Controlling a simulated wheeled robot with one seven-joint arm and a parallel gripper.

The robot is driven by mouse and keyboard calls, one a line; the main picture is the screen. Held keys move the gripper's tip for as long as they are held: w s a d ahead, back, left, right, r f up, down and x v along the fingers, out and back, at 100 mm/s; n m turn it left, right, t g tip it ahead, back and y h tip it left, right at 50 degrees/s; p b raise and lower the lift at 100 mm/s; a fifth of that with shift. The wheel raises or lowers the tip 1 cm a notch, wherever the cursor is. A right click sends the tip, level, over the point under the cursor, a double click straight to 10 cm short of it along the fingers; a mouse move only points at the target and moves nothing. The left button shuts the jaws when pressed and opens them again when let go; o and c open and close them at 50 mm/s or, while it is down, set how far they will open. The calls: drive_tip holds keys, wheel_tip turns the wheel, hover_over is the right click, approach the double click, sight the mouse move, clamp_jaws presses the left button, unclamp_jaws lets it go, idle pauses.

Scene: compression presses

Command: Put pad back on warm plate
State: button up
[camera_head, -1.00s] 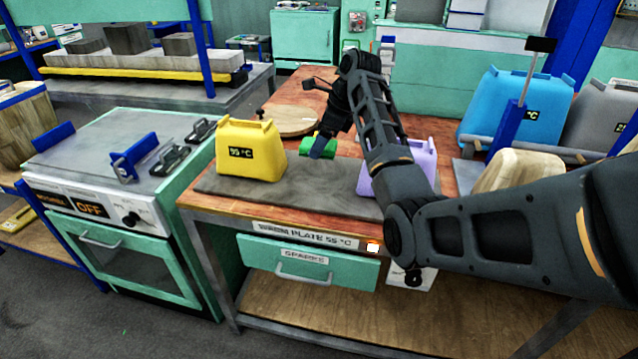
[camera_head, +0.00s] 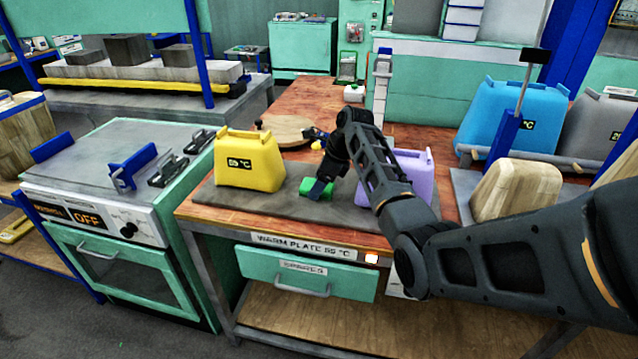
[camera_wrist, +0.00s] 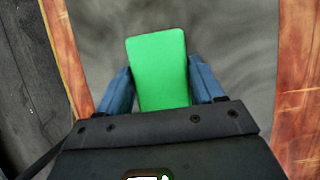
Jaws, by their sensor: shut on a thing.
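The green pad (camera_head: 313,188) is between the blue fingers of my gripper (camera_head: 320,189). In the wrist view the pad (camera_wrist: 159,70) stands out from between the two fingers (camera_wrist: 163,88), tilted slightly, with the grey plate behind it. The warm plate (camera_head: 288,206) is a flat dark grey slab on the bench, above a label reading "WARM PLATE 55 °C". My gripper and the pad are over the plate's middle, between the yellow and purple containers. I cannot tell whether the pad touches the plate.
A yellow container (camera_head: 250,160) stands on the plate's left part. A purple container (camera_head: 408,172) stands on its right part, partly behind my arm. A round wooden board (camera_head: 286,128) lies behind the plate. An oven (camera_head: 120,230) stands left of the bench.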

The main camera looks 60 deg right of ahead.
drive_tip(key=o, duration=1)
drive_tip(key=shift+f, duration=0.1)
drive_tip(key=v, duration=1.2)
